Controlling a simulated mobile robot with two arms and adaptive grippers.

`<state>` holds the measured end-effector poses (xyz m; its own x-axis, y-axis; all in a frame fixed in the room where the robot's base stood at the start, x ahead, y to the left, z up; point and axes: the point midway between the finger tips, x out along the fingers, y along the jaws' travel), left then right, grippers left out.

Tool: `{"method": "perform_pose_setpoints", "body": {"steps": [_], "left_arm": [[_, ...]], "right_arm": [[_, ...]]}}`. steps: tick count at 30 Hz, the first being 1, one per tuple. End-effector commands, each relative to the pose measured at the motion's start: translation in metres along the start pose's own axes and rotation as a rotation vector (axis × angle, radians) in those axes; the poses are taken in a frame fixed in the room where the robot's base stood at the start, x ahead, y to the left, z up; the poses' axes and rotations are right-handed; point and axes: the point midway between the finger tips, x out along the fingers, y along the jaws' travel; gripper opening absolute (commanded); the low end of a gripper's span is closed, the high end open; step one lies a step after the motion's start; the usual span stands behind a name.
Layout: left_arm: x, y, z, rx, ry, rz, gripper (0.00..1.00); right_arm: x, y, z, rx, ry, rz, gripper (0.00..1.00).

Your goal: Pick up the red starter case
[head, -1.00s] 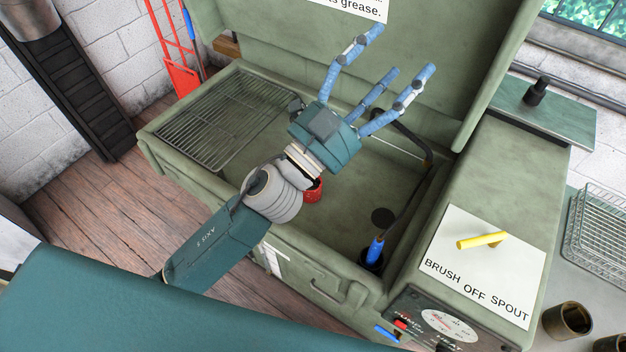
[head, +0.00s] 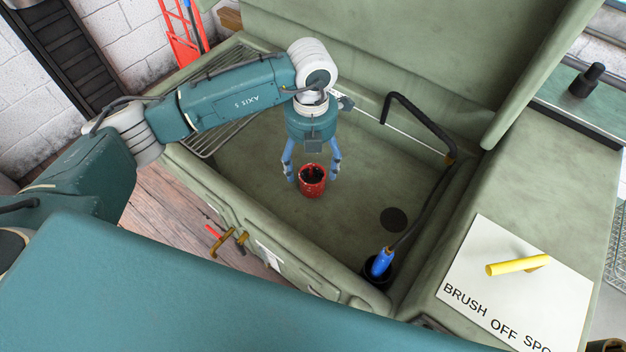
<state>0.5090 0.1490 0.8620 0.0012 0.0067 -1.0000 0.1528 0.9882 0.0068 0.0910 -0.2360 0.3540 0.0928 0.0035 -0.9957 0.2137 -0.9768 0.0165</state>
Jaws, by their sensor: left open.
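The red starter case (head: 312,188) is a small red cylinder with a dark opening at its top. It stands upright on the floor of the green wash basin (head: 345,235). My left gripper (head: 312,178) points down over it from behind. Its blue fingers are spread, one on each side of the case's upper part. I cannot tell whether the fingers touch it. A third finger is not clearly visible. My right gripper is not in view.
A wire rack (head: 215,125) covers the basin's left end. A black spout hose (head: 420,125) and a blue-handled brush (head: 382,262) are at the right, near a dark drain (head: 394,219). The raised lid (head: 400,60) stands behind. A yellow piece (head: 517,265) lies on the right ledge sign.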

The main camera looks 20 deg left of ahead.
Motion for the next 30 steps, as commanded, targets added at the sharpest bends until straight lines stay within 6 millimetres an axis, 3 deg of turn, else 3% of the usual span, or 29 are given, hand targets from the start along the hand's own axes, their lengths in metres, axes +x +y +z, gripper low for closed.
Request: {"method": "perform_pose_setpoints", "body": {"steps": [3,11,18,27,28,30], "left_arm": [[0.017,-0.001,-0.001,0.002,0.003,-0.003,0.74],[0.037,-0.001,0.002,0.003,0.003,-0.005,0.74],[0.072,0.001,0.008,0.003,0.003,-0.006,0.74],[0.08,0.001,0.009,0.005,0.0,-0.006,0.74],[0.08,0.001,0.009,0.005,0.0,-0.006,0.72],[0.08,0.001,0.009,0.005,0.0,-0.006,0.58]], "right_arm": [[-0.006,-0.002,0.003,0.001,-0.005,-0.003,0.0],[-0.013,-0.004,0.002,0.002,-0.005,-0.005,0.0],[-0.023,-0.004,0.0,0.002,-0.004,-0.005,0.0],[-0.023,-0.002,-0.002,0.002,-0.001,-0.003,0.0],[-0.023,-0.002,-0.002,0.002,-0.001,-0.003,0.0],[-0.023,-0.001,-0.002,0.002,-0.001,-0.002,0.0]]}}
